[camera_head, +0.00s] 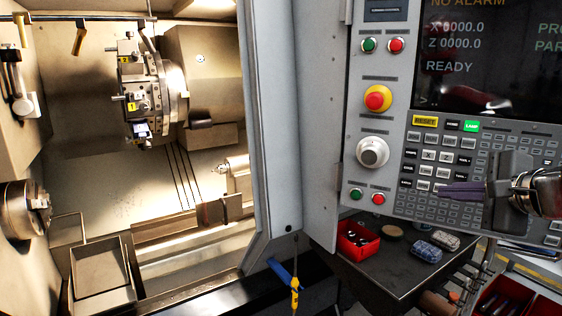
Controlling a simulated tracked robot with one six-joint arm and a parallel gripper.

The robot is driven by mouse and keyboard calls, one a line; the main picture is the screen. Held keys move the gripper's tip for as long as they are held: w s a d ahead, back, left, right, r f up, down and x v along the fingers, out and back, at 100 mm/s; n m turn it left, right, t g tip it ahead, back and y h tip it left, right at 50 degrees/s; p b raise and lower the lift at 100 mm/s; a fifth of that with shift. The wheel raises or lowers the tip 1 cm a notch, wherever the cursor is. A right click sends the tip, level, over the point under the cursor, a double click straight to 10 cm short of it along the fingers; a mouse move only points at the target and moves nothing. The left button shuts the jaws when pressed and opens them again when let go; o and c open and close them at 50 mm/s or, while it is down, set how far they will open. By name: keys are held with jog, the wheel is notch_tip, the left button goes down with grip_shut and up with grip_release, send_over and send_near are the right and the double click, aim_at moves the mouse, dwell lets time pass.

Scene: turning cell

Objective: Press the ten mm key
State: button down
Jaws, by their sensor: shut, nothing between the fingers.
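The control panel (400,135) fills the right side, with a keypad (440,160) of many small grey, white and dark keys. The key labels are too small to read, so I cannot tell which is the ten mm key. My gripper (442,192) comes in from the right with its dark fingers together and empty, pointing left across the lower keypad. It hides several keys behind it. I cannot tell whether the fingertips touch the panel. The screen (490,60) shows "READY" and "NO ALARM".
Left of the keypad are a red-and-yellow emergency stop (378,98), a round knob (372,152), and green and red buttons. Below stands a dark table (380,270) with a red bin (357,240). The open lathe interior (150,180) is at left.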

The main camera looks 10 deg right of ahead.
aim_at(449, 177)
jog(key=shift+w+d, duration=1.25)
jog(key=shift+w, duration=0.2)
jog(key=shift+w+d, duration=1.2)
jog(key=shift+w, duration=0.25)
jog(key=shift+w+d, duration=0.25)
jog(key=shift+w, duration=0.1)
jog(key=shift+w+d, duration=0.25)
dwell(0.8)
dwell(0.4)
jog(key=shift+s+a, duration=0.5)
jog(key=shift+s, duration=0.1)
